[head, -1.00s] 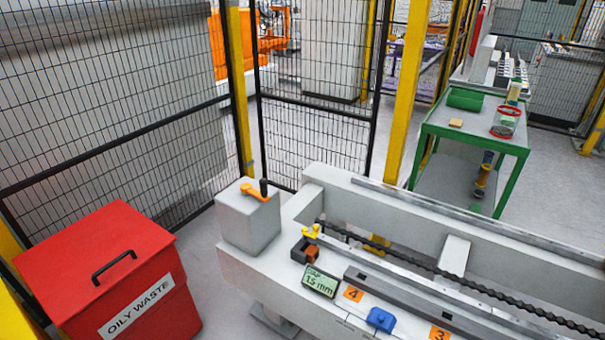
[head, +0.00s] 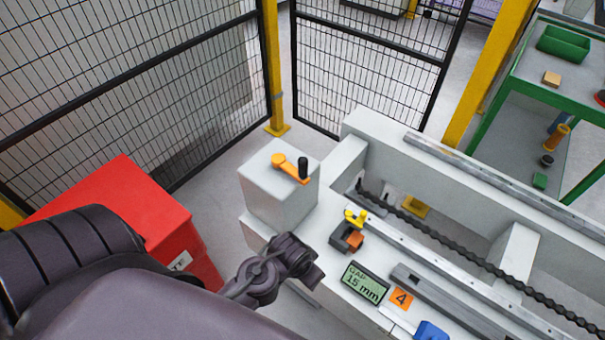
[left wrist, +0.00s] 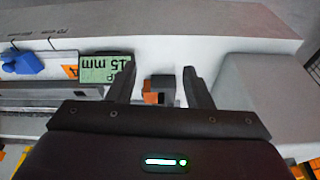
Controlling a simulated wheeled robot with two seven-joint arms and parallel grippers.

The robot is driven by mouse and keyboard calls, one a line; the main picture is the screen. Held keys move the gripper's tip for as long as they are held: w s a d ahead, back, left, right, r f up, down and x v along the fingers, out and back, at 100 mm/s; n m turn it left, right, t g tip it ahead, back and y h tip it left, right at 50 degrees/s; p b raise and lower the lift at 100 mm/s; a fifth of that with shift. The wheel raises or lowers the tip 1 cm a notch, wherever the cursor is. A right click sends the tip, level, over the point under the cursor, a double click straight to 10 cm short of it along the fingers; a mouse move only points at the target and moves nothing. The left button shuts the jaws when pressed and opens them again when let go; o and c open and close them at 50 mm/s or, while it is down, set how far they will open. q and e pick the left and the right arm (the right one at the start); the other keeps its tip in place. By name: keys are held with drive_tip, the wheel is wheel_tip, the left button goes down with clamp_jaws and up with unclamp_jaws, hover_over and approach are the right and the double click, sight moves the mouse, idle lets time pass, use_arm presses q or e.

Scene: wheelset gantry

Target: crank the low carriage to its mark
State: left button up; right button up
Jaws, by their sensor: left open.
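The crank (head: 289,169) is an orange arm with an upright black knob (head: 303,167) on top of a grey box at the gantry's near left end. A small display (head: 366,283) reads GAP 15 mm; it also shows upside down in the left wrist view (left wrist: 105,68). A dark block with an orange part (head: 347,238) sits beside a yellow piece (head: 355,216). I cannot tell which part is the low carriage. My left gripper (head: 312,268) is in front of and below the crank box, apart from the crank. Its fingers (left wrist: 160,84) are open and empty.
A red waste bin (head: 150,215) stands at left, partly behind my left arm. Mesh fencing (head: 150,80) closes the back. A green-framed table (head: 495,105) stands at right.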

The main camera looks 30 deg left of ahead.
use_arm(q)
wheel_tip(320, 180, up, 9)
drive_tip(key=w+t, duration=0.1)
drive_tip(key=n+t+y, duration=0.9)
drive_tip(key=t+y, duration=0.1)
drive_tip(key=t, duration=0.1)
approach(303, 168)
drive_tip(key=x, duration=0.4)
drive_tip(key=shift+w+y, duration=0.15)
drive_tip(key=shift+y, duration=0.15)
drive_tip(key=p+x, duration=0.1)
drive_tip(key=x, duration=0.6)
drive_tip(key=shift+f, duration=0.1)
use_arm(e)
drive_tip(key=shift+s+d+r, duration=0.25)
drive_tip(key=shift+s+d, duration=0.25)
drive_tip(key=shift+s, duration=0.1)
drive_tip(key=shift+s+d+r, duration=0.2)
drive_tip(key=shift+s+d, duration=0.25)
drive_tip(key=shift+s, duration=0.15)
